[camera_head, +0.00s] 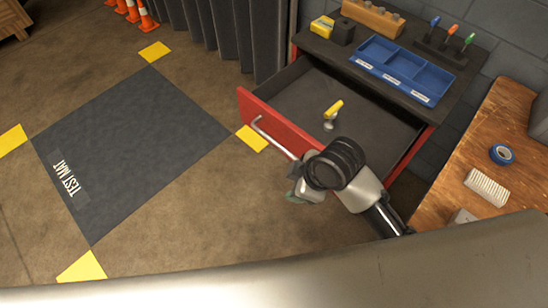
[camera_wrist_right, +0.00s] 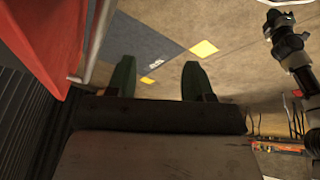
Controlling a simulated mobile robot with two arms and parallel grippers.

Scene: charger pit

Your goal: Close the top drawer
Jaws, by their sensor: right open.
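The top drawer (camera_head: 374,110) is pulled far out of the cabinet (camera_head: 440,58), and its dark inside shows. Its red front (camera_head: 278,122) carries a silver bar handle (camera_head: 272,138), which also shows in the right wrist view (camera_wrist_right: 97,40). My right gripper (camera_head: 296,194) is outside the drawer, by the near end of the red front. In the right wrist view its two green fingers (camera_wrist_right: 157,80) are apart with nothing between them. The handle lies to the left of the fingers there. My arm hides the near corner of the drawer. My left gripper is not seen.
A yellow-handled item (camera_head: 333,110) lies in the drawer. A blue tray (camera_head: 403,70) and screwdrivers (camera_head: 450,38) sit on the cabinet top. A wooden bench (camera_head: 480,150) stands at right.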

